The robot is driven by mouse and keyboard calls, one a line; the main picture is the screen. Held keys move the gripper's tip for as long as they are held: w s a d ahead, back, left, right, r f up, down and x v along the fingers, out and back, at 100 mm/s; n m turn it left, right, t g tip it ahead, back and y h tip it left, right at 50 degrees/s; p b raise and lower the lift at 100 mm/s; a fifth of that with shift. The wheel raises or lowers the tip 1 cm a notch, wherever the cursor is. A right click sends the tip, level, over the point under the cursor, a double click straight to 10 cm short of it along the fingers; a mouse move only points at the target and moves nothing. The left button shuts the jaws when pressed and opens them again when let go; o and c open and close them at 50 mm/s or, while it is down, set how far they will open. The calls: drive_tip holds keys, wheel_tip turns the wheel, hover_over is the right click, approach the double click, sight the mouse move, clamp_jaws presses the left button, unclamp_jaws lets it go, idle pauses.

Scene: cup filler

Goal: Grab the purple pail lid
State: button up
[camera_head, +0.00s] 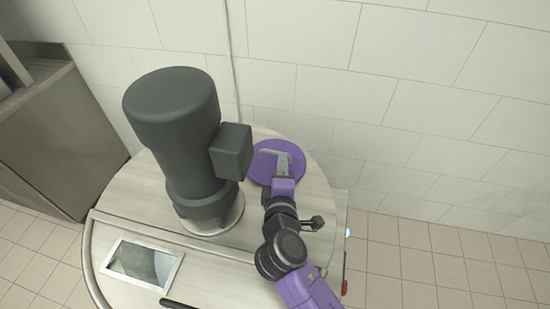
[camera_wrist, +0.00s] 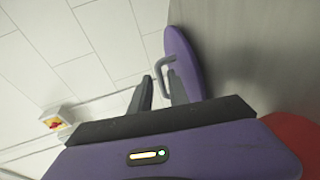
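The purple pail lid (camera_head: 261,173) is a round disc on top of the machine, at its back right in the head view. It also shows edge-on in the wrist view (camera_wrist: 184,55), with a grey bent handle (camera_wrist: 160,68) standing out from it. My gripper (camera_wrist: 160,76) is at the handle, its two dark fingers apart. The handle's bar appears between the fingertips, with the right finger overlapping part of it. I cannot tell whether either finger touches it. In the head view my gripper (camera_head: 281,168) covers part of the lid and handle.
A large dark grey motor (camera_head: 175,130) with a side box (camera_head: 231,151) stands just left of the lid. A framed opening (camera_head: 143,265) is at the machine's front left. A tiled wall (camera_head: 400,80) is close behind. A yellow-and-red switch (camera_wrist: 56,122) shows in the wrist view.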

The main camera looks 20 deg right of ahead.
sight(275, 158)
drive_tip(key=shift+x, duration=1.6)
drive_tip(key=shift+r, duration=0.1)
clamp_jaws()
drive_tip(key=shift+r, duration=0.15)
